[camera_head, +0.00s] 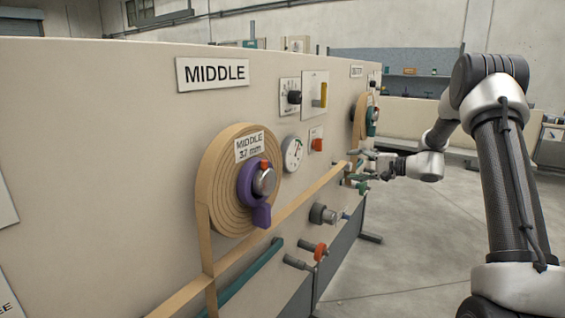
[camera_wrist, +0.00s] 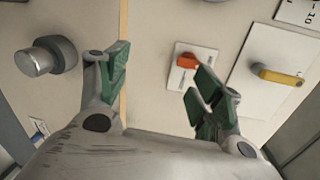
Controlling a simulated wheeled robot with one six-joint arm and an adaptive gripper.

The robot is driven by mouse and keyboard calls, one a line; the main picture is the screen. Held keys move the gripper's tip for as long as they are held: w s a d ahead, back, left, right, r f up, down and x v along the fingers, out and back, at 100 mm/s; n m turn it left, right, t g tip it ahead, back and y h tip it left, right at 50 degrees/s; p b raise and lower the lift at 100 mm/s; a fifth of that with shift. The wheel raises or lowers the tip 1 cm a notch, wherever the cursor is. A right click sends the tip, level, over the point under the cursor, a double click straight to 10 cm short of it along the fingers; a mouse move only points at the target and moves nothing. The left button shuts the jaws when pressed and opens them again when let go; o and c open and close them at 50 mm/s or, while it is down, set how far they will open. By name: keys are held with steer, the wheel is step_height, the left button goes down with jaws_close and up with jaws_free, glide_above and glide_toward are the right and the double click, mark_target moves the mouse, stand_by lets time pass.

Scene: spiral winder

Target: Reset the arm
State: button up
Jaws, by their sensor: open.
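My gripper (camera_head: 362,170) is at the right end of the panel in the head view, with my arm reaching in from the right. In the wrist view my gripper (camera_wrist: 160,85) has its two green-padded fingers spread apart, with nothing between them. The panel face lies beyond the fingertips. A red switch (camera_wrist: 187,60) shows close to the right finger, and a grey knob (camera_wrist: 40,58) shows left of the left finger. I cannot tell whether the fingers touch the panel.
The beige panel (camera_head: 100,130) fills the left. It carries a tan coil (camera_head: 215,185) with a purple lever (camera_head: 260,212), a gauge (camera_head: 293,153), a yellow handle (camera_head: 323,95) and a red valve (camera_head: 320,251). A tan strip (camera_head: 290,217) runs along it. The floor (camera_head: 410,250) is clear.

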steer(key=s+f+n+g+h, duration=0.1)
steer(key=s+f+g+h, duration=0.2)
steer(key=s, duration=0.8)
steer(key=s+f+g+h, duration=0.2)
steer(key=s+g, duration=0.2)
steer(key=s, duration=0.6)
steer(key=s+d+r+n+h, duration=0.1)
steer(key=s+r+n+h, duration=0.1)
steer(key=s, duration=0.6)
steer(key=s+d+r+n+t+h, duration=0.1)
steer(key=s+d+r+n+h, duration=0.1)
steer(key=s+r, duration=0.5)
steer(key=s+d+r+n+t+h, duration=0.1)
steer(key=s+d+r+n+h, duration=0.1)
steer(key=s, duration=0.9)
step_height(320, 180, up, 2)
steer(key=n+h, duration=0.1)
steer(key=h, duration=0.1)
steer(key=shift+d+r+h, duration=0.15)
steer(key=shift+r+h, duration=0.05)
steer(key=shift+h, duration=0.1)
steer(key=shift+s, duration=0.1)
steer(key=shift+c, duration=0.2)
